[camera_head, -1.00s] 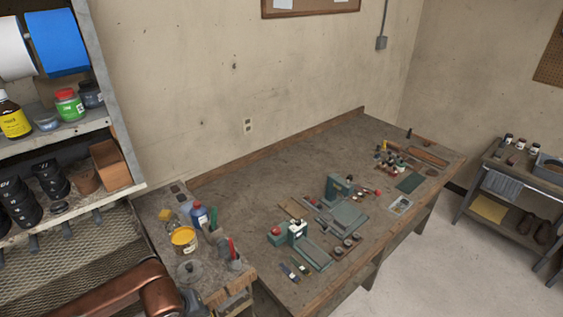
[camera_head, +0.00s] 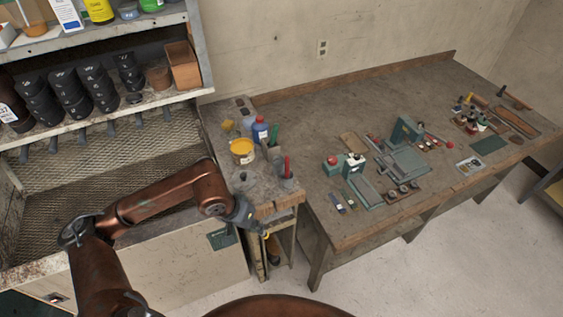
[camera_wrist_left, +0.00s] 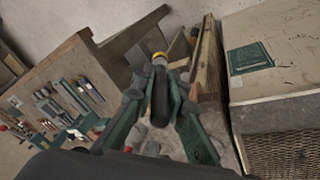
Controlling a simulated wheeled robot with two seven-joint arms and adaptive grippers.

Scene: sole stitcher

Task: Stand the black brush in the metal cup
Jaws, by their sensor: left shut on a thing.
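My left gripper (camera_head: 250,221) is in front of the small side bench, a little below its top edge. In the left wrist view its green fingers (camera_wrist_left: 158,110) are shut on the black brush (camera_wrist_left: 159,92), which shows as a dark rounded length with a yellow part beyond it. In the head view the brush is hard to make out at the fingertips. My right gripper is out of view.
The side bench also carries a yellow tin (camera_head: 243,158), a blue bottle (camera_head: 260,131) and a grey lidded pot (camera_head: 243,181), close together. A long workbench (camera_head: 330,120) with a green stitching machine (camera_head: 404,140) stands to the right. Shelves (camera_head: 100,118) stand at the left.

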